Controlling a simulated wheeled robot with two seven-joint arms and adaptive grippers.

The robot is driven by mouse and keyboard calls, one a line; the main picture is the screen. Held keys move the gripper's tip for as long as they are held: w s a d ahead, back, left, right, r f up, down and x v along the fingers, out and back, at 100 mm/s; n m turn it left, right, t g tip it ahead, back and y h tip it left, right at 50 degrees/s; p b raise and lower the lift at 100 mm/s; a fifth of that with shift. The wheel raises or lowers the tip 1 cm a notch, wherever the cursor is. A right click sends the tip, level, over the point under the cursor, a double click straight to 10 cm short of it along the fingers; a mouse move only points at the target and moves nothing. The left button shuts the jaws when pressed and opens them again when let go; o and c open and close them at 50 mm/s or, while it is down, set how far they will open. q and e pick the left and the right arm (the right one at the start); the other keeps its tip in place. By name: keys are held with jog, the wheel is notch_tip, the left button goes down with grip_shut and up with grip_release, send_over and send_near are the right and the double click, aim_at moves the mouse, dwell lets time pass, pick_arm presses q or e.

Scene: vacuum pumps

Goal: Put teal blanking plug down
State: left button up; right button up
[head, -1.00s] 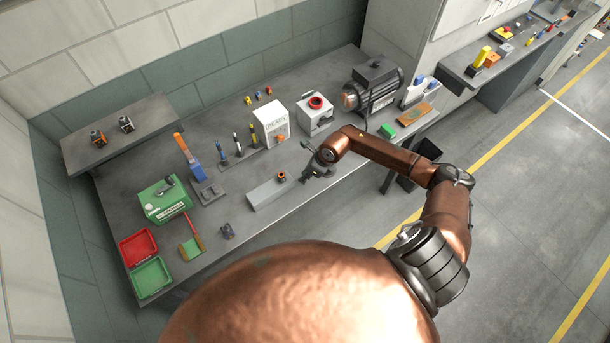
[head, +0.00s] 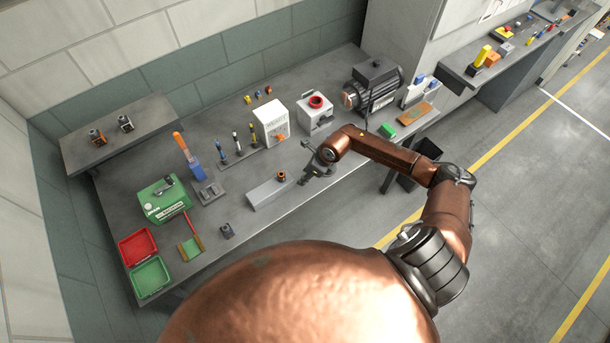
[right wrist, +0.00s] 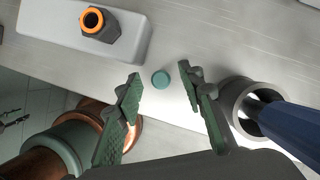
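The teal blanking plug (right wrist: 160,79) is a small round disc on the bench's bare metal top in the right wrist view. My right gripper (right wrist: 160,76) is open, with one green-padded finger on each side of the plug and a gap to both. In the head view my right gripper (head: 314,173) is over the front edge of the bench, beside a grey block; the plug cannot be made out there. My left gripper is not in view.
The long grey block (head: 268,194) carries an orange-and-black fitting (head: 281,176); both also show at the upper left of the right wrist view. A white box (head: 274,122) and a motor (head: 372,90) stand farther back. A blue cylinder (right wrist: 290,125) in a grey ring is close right of the fingers.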

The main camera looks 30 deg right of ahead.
jog(key=v, duration=1.1)
jog(key=shift+r, duration=0.3)
jog(key=shift+d, duration=0.1)
jog(key=shift+c, duration=0.4)
grip_shut()
dwell(0.7)
